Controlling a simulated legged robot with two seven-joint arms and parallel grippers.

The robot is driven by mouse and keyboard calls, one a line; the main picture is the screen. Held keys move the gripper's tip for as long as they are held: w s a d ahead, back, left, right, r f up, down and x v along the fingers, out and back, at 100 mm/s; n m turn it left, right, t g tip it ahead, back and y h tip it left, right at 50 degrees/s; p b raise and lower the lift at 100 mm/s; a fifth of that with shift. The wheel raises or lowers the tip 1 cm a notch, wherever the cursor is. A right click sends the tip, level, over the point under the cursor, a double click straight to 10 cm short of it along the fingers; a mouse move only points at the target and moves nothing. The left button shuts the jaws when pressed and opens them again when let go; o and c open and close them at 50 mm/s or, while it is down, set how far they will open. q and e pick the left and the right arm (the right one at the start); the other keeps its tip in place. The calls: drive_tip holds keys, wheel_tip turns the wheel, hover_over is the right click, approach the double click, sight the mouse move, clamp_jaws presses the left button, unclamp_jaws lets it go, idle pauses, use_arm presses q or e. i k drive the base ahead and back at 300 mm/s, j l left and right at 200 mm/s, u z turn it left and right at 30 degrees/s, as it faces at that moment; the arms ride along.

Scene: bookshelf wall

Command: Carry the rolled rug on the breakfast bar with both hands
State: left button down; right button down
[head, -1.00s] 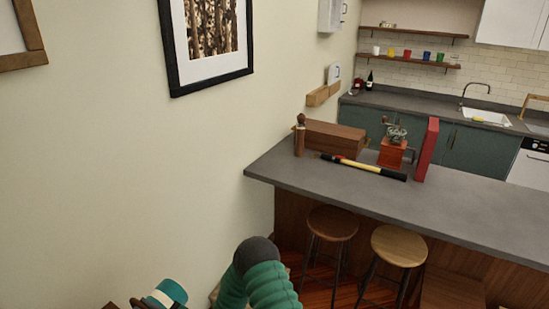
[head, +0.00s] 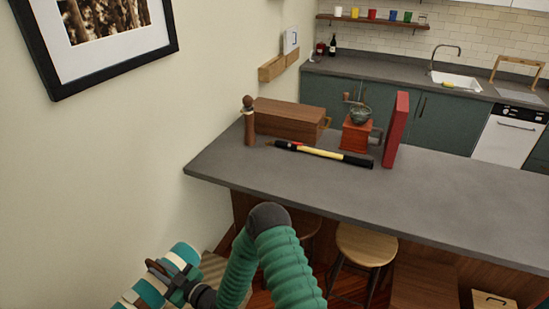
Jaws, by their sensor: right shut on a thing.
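The rolled rug (head: 148,291), striped in teal and white, shows at the lower left of the head view, with part of it cut off by the bottom edge. My right gripper (head: 172,280) is shut on the rug, and its arm arches in from the bottom centre. The fingertips are small and partly hidden against the rug. The breakfast bar (head: 420,205) has a grey top and stands ahead and to the right; the rug is in front of its near left end, apart from it. My left gripper is out of view.
On the bar's left part stand a pepper mill (head: 249,122), a wooden box (head: 288,120), a yellow-and-black tool (head: 325,154), a grinder (head: 357,132) and an upright red book (head: 396,130). The bar's right part is clear. A stool (head: 366,245) stands below. A wall runs along the left.

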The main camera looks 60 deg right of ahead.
sight(303, 178)
drive_tip(key=z, duration=1.15)
